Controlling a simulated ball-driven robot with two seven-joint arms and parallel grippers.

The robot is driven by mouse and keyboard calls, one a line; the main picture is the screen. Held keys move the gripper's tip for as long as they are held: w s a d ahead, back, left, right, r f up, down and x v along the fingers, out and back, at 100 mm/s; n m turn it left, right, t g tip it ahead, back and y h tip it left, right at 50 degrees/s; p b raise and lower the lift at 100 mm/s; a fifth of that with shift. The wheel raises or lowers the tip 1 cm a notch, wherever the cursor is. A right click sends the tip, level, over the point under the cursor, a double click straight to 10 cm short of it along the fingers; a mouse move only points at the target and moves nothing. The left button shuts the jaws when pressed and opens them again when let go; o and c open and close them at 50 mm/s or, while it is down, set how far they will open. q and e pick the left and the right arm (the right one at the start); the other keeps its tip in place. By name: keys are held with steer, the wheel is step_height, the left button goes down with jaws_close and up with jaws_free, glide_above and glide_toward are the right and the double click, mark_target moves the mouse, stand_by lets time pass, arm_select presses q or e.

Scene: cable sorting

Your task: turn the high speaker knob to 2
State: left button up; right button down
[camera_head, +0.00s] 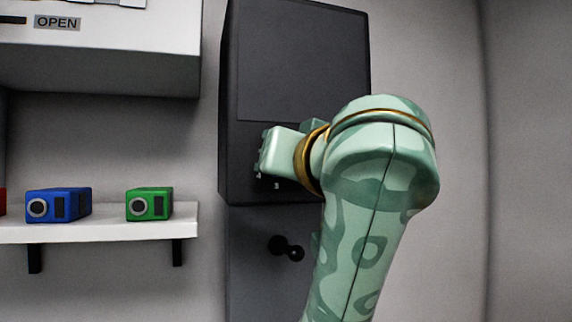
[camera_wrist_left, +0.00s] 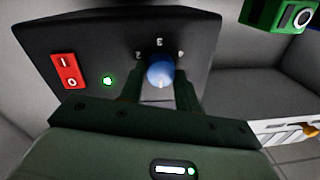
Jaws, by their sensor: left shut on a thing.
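The high speaker (camera_head: 300,60) is a tall dark box on the wall. It also shows in the left wrist view (camera_wrist_left: 110,40) as a dark panel with a red rocker switch (camera_wrist_left: 68,70) and a lit green light (camera_wrist_left: 107,80). A round blue knob (camera_wrist_left: 160,73) sits on this panel, with small white marks around it; a 3 is legible above it. My left gripper (camera_head: 264,152) is at the speaker's lower front, and its two dark fingers are shut on the knob's sides. The knob is hidden in the head view. Its pointer is too small to read. My right gripper is not in view.
A white shelf (camera_head: 100,232) at left holds a blue box (camera_head: 68,204) and a green box (camera_head: 155,203). A white cabinet (camera_head: 120,65) with an OPEN label hangs above. A black round fitting (camera_head: 280,245) juts out below the speaker. The wall at right is bare.

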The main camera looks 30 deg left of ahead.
arm_select(q)
steer(key=m+b, duration=0.1)
steer(key=m, duration=0.7)
steer(key=m+t+b, duration=0.1)
steer(key=m, duration=0.7)
steer(key=m+b, duration=0.1)
steer(key=m, duration=0.7)
steer(key=shift+f+t+h, duration=0.2)
steer(key=shift+t+h, duration=0.1)
steer(key=shift+s, duration=0.1)
steer(key=o, duration=1)
steer(key=shift+a, duration=0.1)
